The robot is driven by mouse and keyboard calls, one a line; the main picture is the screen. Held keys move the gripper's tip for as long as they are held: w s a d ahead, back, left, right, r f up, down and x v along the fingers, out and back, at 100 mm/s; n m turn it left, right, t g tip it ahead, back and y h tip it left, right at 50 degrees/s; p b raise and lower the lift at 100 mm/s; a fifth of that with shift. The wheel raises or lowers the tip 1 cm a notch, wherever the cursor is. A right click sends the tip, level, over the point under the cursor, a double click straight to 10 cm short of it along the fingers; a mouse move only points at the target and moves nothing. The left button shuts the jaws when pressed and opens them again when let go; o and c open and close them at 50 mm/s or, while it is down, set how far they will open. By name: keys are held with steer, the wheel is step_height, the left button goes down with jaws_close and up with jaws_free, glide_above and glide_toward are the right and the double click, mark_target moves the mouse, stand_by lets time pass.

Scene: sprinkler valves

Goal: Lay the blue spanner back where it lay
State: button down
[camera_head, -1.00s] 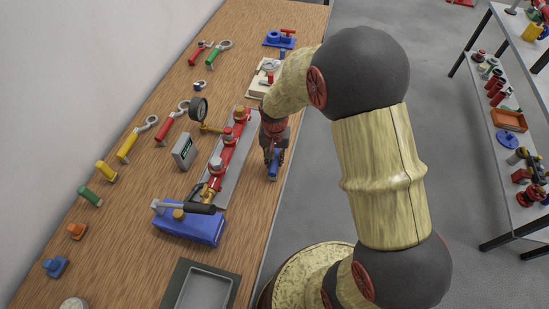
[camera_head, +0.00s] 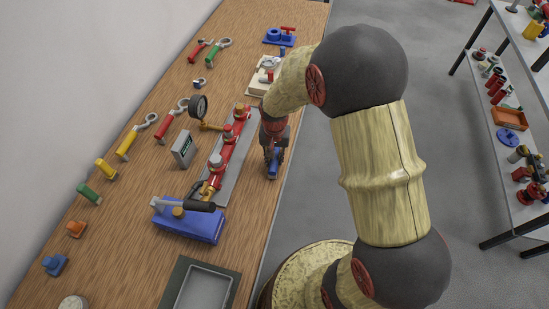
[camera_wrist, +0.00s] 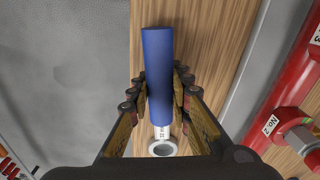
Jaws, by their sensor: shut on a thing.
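The blue spanner (camera_wrist: 158,65) has a blue handle and a pale metal ring end (camera_wrist: 163,147). My gripper (camera_wrist: 162,88) is shut on its handle in the wrist view, with a finger on each side. In the head view my gripper (camera_head: 273,156) points down near the right edge of the bench, and the blue handle (camera_head: 274,165) shows at its fingertips. Bare wood shows under the spanner. I cannot tell whether the spanner touches the bench or hangs just above it.
The red valve pipe (camera_head: 225,152) on its grey plate stands just left of my gripper. A blue block with a black-handled lever (camera_head: 188,225) stands nearer. Spanners with coloured handles, such as a yellow one (camera_head: 130,142), lie further left. The bench edge drops to grey floor on the right.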

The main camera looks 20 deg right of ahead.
steer(key=c, duration=1.6)
jaws_free()
steer(key=shift+o, duration=0.2)
steer(key=r, duration=1.2)
steer(key=shift+s, duration=0.2)
steer(key=s+a+r+n+t, duration=0.1)
steer(key=s+r+n+t, duration=0.4)
steer(key=s+r, duration=1.4)
steer(key=shift+s+a+n, duration=0.3)
steer(key=shift+s, duration=0.3)
